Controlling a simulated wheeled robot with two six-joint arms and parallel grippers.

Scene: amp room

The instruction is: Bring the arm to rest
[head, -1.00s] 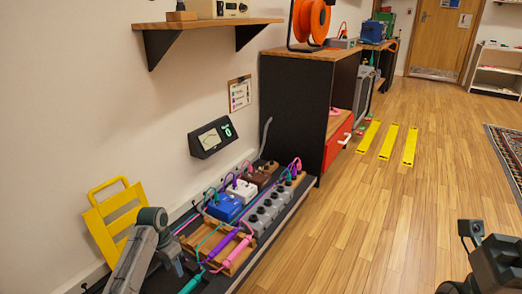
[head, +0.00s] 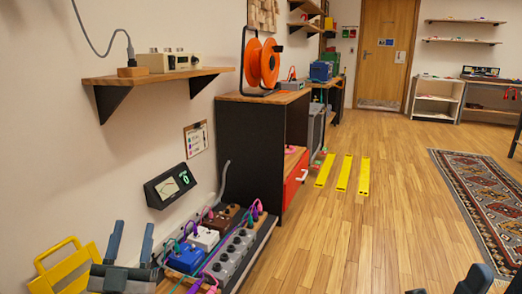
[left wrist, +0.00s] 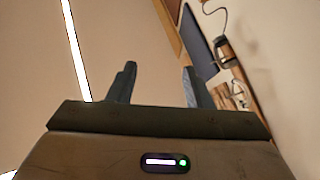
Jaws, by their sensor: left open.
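My left gripper (head: 131,246) is at the lower left of the head view, raised in front of the pedal bench. Its two dark fingers point up and stand apart, with nothing between them. In the left wrist view the same gripper (left wrist: 160,88) shows its fingers spread, with the ceiling and wall beyond.
A low bench holds blue (head: 186,258), white (head: 203,238) and grey pedals with cables. A yellow rack (head: 66,270) stands left of my left gripper. A wall shelf (head: 160,76), a meter (head: 171,185) and a dark cabinet (head: 248,155) line the wall.

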